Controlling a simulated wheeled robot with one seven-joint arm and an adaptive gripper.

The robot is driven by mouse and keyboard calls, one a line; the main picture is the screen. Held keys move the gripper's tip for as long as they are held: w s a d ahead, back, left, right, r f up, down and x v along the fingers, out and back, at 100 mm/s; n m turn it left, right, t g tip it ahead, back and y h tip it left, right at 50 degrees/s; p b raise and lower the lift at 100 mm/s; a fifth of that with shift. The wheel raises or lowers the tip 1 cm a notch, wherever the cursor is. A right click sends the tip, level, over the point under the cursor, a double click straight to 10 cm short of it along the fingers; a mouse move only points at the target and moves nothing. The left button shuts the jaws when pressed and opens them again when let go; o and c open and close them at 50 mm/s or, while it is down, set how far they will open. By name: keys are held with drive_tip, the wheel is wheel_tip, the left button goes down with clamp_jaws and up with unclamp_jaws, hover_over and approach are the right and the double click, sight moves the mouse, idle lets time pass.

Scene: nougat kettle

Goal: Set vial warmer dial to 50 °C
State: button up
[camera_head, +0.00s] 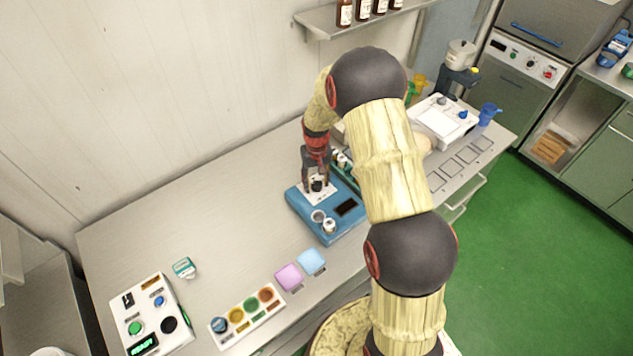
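The vial warmer appears to be the blue box (331,230) on the bench, with a dark display (346,208) and a light panel at its back left. Two small round items, one with a white top, sit at its front. A dark knob-like part, likely the dial, shows at the panel. My gripper (317,186) points down from above with its fingers at this dark part. I cannot tell whether the fingers touch or grip it. The dial's markings and any reading on the display are too small to read.
A white control box (152,312) and a tray of coloured pots (247,314) stand at the front left. Pink (289,277) and light blue (311,261) squares lie nearby. A white device (442,121) stands at the back right. A bottle shelf (330,27) hangs above. The left bench is mostly clear.

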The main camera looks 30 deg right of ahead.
drive_tip(key=c, duration=1)
drive_tip(key=shift+m, duration=0.3)
drive_tip(key=m+b, duration=0.1)
drive_tip(key=m, duration=0.2)
drive_tip(key=shift+m, duration=0.3)
drive_tip(key=m, duration=0.4)
drive_tip(key=shift+m+b, duration=0.3)
drive_tip(key=shift+b, duration=0.1)
drive_tip(key=m, duration=0.4)
drive_tip(key=shift+m, duration=0.3)
drive_tip(key=shift+m+b, duration=0.45)
drive_tip(key=shift+m, duration=1.65)
drive_tip(key=shift+r, duration=0.1)
drive_tip(key=o, duration=1.2)
